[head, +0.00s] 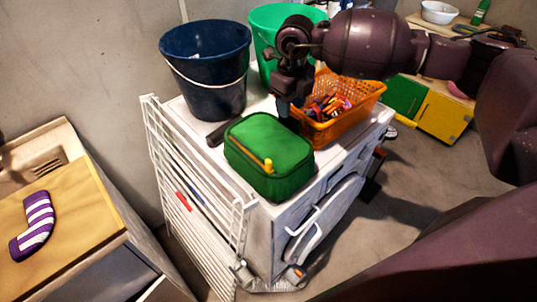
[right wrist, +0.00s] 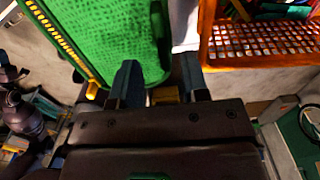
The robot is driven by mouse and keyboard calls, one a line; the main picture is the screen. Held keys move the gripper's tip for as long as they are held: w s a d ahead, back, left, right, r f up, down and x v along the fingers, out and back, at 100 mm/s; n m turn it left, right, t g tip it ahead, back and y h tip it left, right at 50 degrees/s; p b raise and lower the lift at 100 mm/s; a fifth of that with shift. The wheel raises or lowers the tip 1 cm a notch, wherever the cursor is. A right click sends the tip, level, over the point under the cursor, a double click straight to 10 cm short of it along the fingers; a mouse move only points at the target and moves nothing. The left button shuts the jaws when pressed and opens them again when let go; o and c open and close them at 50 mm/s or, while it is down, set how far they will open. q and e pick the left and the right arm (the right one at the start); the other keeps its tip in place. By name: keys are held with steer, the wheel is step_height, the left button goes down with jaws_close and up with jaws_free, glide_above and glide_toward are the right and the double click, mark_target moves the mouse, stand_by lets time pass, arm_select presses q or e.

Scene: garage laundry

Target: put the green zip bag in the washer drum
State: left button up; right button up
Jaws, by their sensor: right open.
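The green zip bag (head: 262,150) with a yellow zip pull lies on top of the white washer (head: 340,150), near its front edge. My right gripper (head: 284,106) is just behind the bag, between it and the orange basket. In the right wrist view its two fingers (right wrist: 160,85) are apart, and the green bag (right wrist: 105,35) shows beside and beyond the left finger. Whether a finger touches the bag I cannot tell. The washer front is seen at a steep angle; the inside of the drum is hidden. My left gripper is not in view.
An orange basket (head: 345,122) of colourful small items stands right of the bag. A dark blue bucket (head: 207,75) and a green bucket (head: 262,28) stand behind. A white drying rack (head: 195,200) leans against the washer's left side. A striped sock (head: 35,225) lies on a wooden top.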

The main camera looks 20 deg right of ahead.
step_height(320, 180, down, 5)
steer(key=shift+w+d+f, duration=0.1)
steer(key=shift+w, duration=0.05)
jaws_close()
stand_by(0.4)
